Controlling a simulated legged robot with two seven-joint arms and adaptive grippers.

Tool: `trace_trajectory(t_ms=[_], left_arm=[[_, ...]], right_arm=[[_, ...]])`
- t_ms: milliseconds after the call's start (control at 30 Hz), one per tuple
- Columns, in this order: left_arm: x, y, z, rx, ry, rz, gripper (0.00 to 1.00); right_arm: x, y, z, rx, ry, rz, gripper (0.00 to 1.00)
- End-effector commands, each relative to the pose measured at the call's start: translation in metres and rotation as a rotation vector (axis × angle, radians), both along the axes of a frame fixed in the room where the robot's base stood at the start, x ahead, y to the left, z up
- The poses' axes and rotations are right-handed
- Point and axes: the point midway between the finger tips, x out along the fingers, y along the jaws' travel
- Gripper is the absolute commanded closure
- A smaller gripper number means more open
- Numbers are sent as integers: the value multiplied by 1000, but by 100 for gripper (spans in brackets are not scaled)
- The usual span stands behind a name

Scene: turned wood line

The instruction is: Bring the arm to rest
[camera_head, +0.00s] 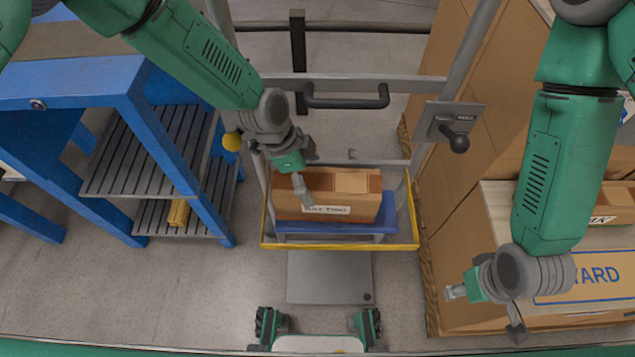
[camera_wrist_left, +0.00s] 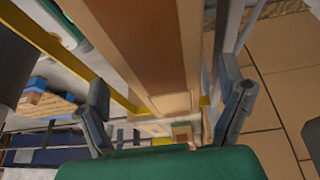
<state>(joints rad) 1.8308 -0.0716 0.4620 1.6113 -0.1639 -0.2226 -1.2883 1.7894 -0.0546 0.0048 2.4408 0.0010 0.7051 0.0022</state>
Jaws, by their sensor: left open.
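My left gripper (camera_head: 306,197) is over the brown box (camera_head: 350,204) with a white label, which sits on a blue platform (camera_head: 392,226) inside a yellow-edged frame. In the left wrist view my left gripper (camera_wrist_left: 168,95) has its two fingers wide apart. A long brown surface, apparently the box (camera_wrist_left: 145,45), shows beyond and between them, and I cannot tell whether a finger touches it. My right gripper (camera_head: 456,292) hangs at the right, in front of the stacked cartons, with nothing visible in it.
A blue bench with slatted shelves (camera_head: 140,160) stands at the left, with a yellow block (camera_head: 179,212) on the lower shelf. A grey upright frame with a black handle (camera_head: 345,102) rises around the box. Cartons (camera_head: 588,275) fill the right. Grey floor (camera_head: 200,285) is clear at lower left.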

Motion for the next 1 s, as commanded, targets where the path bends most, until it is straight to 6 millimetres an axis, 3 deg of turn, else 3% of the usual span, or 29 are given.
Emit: trace_trajectory(t_ms=[100, 233, 1000], left_arm=[[2, 6, 16, -1, -1, 2, 11], [1, 9, 23, 0, 0, 0, 11], [1, 9, 24, 0, 0, 0, 11]], right_arm=[[0, 0, 3, 0, 0, 0, 60], [0, 0, 4, 0, 0, 0, 60], [0, 0, 3, 0, 0, 0, 60]])
